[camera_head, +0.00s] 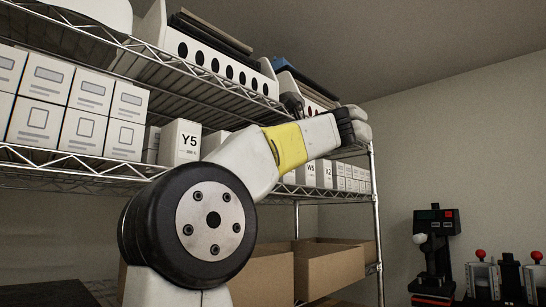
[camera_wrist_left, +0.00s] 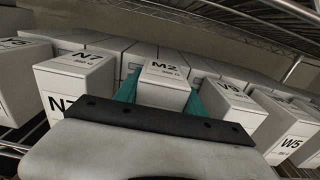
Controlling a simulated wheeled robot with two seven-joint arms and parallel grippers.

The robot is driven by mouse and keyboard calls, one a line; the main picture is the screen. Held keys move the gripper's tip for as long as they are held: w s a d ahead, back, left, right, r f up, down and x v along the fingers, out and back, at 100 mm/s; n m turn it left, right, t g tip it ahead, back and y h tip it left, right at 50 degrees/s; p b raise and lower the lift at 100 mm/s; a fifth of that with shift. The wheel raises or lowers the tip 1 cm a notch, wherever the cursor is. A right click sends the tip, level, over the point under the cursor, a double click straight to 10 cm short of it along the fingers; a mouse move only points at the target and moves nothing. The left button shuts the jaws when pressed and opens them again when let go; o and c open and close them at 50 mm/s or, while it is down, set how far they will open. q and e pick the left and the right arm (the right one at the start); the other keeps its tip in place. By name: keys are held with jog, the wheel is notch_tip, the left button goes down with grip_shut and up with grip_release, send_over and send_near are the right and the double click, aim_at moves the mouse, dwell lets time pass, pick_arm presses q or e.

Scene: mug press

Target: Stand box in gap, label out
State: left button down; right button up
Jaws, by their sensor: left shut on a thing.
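In the left wrist view, my left gripper (camera_wrist_left: 163,97) is shut on a white box marked M2 (camera_wrist_left: 165,74), with a teal finger on each side of it. The box's M2 marking faces the camera. The M2 box is between a white box marked N7 (camera_wrist_left: 76,82) on the left and one that seems to read V9 (camera_wrist_left: 232,108) on the right. Its lower part is hidden by my gripper, so I cannot tell if it touches the shelf. In the head view my left arm covers this stretch of shelf, and the M2 box is not visible. My right gripper is not in view.
More white boxes stand behind the M2 box. A W5 box (camera_wrist_left: 294,133) is at right. In the head view a Y5 box (camera_head: 180,143) stands left of my arm. The wire shelf above (camera_head: 150,75) holds white file holders. Cardboard boxes (camera_head: 335,268) are below.

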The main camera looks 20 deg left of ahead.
pick_arm(q)
jog(key=shift+f, duration=0.3)
jog(key=shift+f, duration=0.1)
jog(key=c, duration=0.7)
grip_release()
jog(key=shift+d, duration=0.25)
jog(key=v, duration=1.1)
jog(key=shift+s+d, duration=0.15)
jog(key=shift+d, duration=0.1)
